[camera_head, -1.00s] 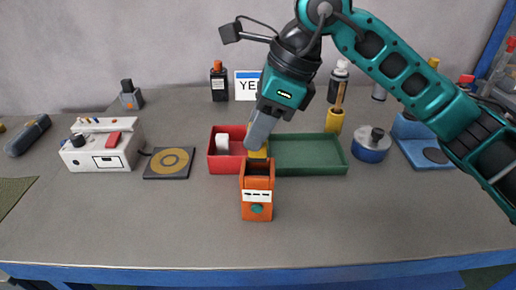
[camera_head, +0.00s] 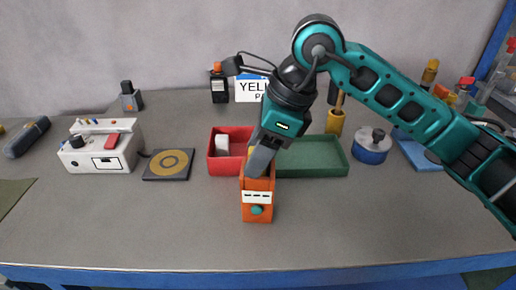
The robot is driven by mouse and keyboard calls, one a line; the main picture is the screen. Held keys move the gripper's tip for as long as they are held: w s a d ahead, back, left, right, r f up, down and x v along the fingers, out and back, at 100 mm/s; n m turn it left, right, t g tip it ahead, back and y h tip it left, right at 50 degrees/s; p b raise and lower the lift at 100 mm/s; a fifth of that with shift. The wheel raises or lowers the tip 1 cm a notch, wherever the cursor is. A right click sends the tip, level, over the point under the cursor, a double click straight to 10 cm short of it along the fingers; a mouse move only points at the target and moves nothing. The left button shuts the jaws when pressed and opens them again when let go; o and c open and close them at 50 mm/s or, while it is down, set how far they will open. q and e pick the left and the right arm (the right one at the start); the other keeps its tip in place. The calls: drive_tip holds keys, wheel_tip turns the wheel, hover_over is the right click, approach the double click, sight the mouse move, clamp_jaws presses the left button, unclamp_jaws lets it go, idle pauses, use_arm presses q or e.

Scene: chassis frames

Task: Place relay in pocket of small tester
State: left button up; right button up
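The small tester (camera_head: 257,208) is an orange upright box with a white label and a teal knob on its front; its open pocket is at the top. My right gripper (camera_head: 256,172) points down with its fingertips at the mouth of that pocket. It is closed around a small yellow block, which I take to be the relay (camera_head: 263,156); only a sliver of it shows beside the fingers. How deep the block sits in the pocket is hidden by the fingers and the tester's walls. My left gripper is not in view.
A red tray (camera_head: 213,164) holding a white block (camera_head: 222,145) and a green tray (camera_head: 312,168) stand just behind the tester. A larger white tester (camera_head: 103,157) and a black pad (camera_head: 167,165) are at left. A blue pot (camera_head: 371,150) is at right. The front table is clear.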

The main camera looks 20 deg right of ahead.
drive_tip(key=shift+r+p, duration=0.25)
drive_tip(key=shift+p, duration=0.05)
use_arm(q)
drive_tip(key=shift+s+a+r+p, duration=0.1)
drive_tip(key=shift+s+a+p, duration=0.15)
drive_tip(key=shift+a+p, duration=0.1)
use_arm(e)
drive_tip(key=v, duration=1.2)
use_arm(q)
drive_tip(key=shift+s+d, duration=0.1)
use_arm(e)
drive_tip(key=shift+f, duration=0.15)
